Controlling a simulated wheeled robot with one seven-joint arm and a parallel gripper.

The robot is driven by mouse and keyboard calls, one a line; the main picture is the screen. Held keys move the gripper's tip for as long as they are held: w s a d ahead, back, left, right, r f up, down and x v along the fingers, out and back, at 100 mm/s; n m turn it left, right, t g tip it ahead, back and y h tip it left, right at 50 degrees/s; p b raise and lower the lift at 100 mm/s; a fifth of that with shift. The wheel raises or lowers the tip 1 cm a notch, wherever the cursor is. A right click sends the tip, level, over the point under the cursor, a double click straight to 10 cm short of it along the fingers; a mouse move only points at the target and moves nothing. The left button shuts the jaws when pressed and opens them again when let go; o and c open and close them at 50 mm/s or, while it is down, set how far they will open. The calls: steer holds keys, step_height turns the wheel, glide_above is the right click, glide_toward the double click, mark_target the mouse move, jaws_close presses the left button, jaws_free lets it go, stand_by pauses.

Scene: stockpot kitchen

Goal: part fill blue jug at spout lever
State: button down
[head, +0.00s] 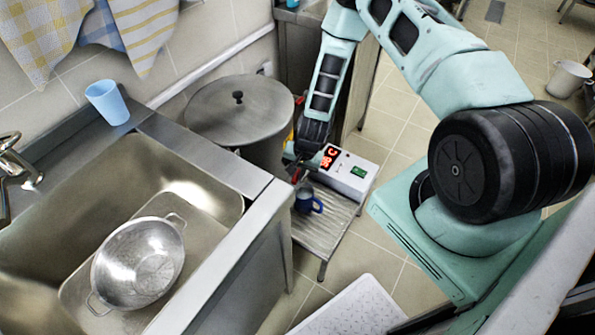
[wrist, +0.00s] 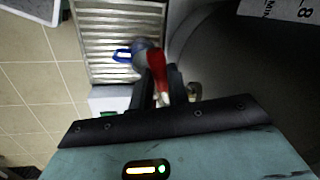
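The dark blue jug (head: 303,201) stands upright on a ribbed metal stand (head: 322,225) beside the stockpot (head: 240,112). In the wrist view its blue handle (wrist: 122,55) points left, and the grey-looking jug body is partly hidden by the red spout lever (wrist: 157,66). My gripper (head: 300,168) is just above the jug. In the wrist view its two fingers (wrist: 161,76) lie close on either side of the lever and appear shut on it. A metal spout part (wrist: 193,91) shows beside the fingers. The jug's inside and any water stream cannot be made out.
Tiled floor (head: 365,258) is open at right.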

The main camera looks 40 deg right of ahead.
steer(key=shift+w+a+m+h+b, duration=0.15)
steer(key=shift+w+a+m+b, duration=0.25)
steer(key=shift+m, duration=0.6)
steer(key=shift+w+a+m+h+b, duration=0.2)
steer(key=shift+w+m, duration=0.35)
steer(key=shift+m, duration=0.45)
steer(key=c, duration=1.4)
jaws_free()
steer(key=shift+o, duration=0.2)
steer(key=s+d+r, duration=0.1)
steer(key=s+r, duration=0.2)
steer(key=r, duration=1.4)
steer(key=shift+s+r, duration=0.1)
